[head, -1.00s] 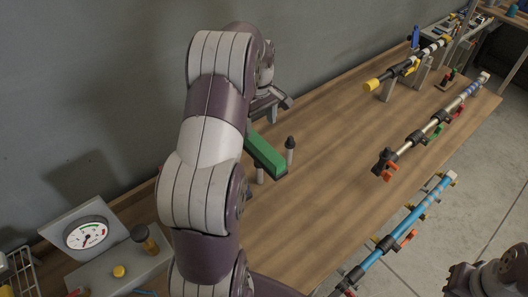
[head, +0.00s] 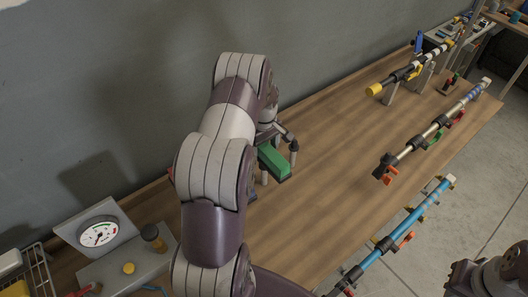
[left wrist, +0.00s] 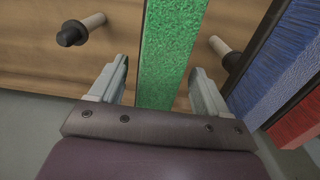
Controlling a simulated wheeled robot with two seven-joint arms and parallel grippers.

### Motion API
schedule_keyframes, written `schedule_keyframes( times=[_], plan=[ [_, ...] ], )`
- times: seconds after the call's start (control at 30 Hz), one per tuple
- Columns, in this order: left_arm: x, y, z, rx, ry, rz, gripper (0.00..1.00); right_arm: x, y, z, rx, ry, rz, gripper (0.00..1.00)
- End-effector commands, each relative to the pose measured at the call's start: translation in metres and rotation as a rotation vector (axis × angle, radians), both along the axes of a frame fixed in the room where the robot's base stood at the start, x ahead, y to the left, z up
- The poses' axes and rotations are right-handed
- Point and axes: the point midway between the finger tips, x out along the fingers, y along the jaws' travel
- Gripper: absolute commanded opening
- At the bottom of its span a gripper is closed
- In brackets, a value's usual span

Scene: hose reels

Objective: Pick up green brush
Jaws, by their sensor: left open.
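The green brush (head: 273,161) is a long green block beside the wall end of the wooden bench, partly hidden by my left arm in the head view. My left gripper (head: 277,141) is at its far end. In the left wrist view the green brush (left wrist: 168,52) runs between the two open fingers of my left gripper (left wrist: 160,75). A gap shows on each side, so the fingers look apart from it.
A peg with a dark tip (left wrist: 72,33) stands left of the brush, another (left wrist: 232,58) right. A blue block (left wrist: 275,55) and a red block (left wrist: 300,122) lie close to the right finger. A gauge (head: 98,234) stands at the lower left. The middle bench is clear.

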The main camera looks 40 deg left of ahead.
Motion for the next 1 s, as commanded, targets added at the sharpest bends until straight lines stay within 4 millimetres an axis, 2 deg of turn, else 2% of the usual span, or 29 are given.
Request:
schedule_keyframes(
  times=[0.53, 0.57, 0.73, 1.0],
  plan=[
    [0.0000, -0.0001, -0.0042, 0.000, 0.000, 0.000, 0.77, 0.0001, 0.0000, -0.0031, 0.000, 0.000, 0.000, 0.00],
    [0.0000, -0.0001, -0.0042, 0.000, 0.000, 0.000, 0.70, 0.0001, 0.0000, -0.0031, 0.000, 0.000, 0.000, 0.00],
    [-0.0001, -0.0001, -0.0042, 0.000, 0.000, 0.000, 0.15, 0.0001, 0.0000, -0.0031, 0.000, 0.000, 0.000, 0.00],
    [0.0002, 0.0001, -0.0017, 0.001, -0.001, 0.000, 0.13, 0.0001, 0.0000, -0.0013, 0.000, 0.000, 0.000, 0.00]
  ],
)
